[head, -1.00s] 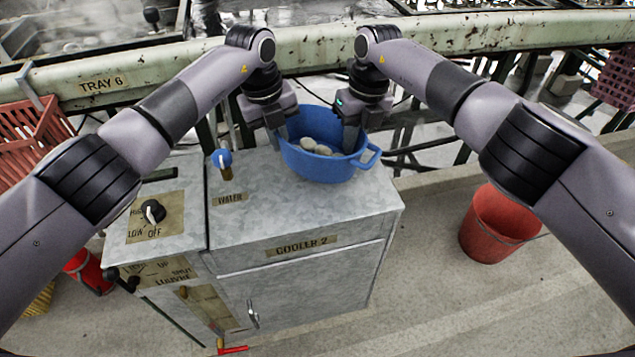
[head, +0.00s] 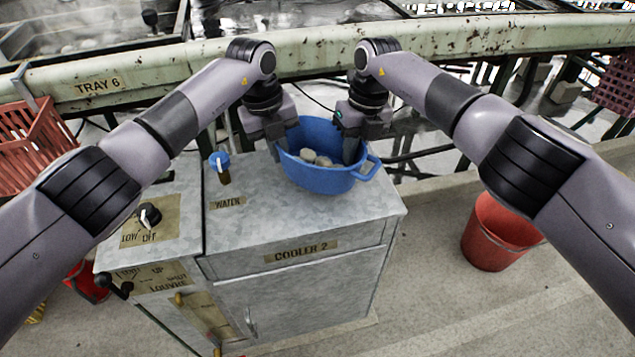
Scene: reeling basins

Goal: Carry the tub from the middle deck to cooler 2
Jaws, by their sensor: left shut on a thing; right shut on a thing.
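The blue tub (head: 318,178) holds several pale cocoons or stones and is at the top of cooler 2 (head: 300,249), toward its back right part. I cannot tell whether its bottom touches the metal top. My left gripper (head: 280,142) is shut on the tub's left back rim. My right gripper (head: 352,148) is shut on its right back rim. The tub's right handle (head: 370,168) sticks out free. The middle deck cannot be made out in this view.
A blue-handled water valve (head: 220,165) stands left of the tub on the cooler. A knob (head: 149,215) is further left. A green rail marked Tray 6 (head: 98,86) runs behind. A red bucket (head: 497,232) stands on the floor at right, a red crate (head: 32,145) at left.

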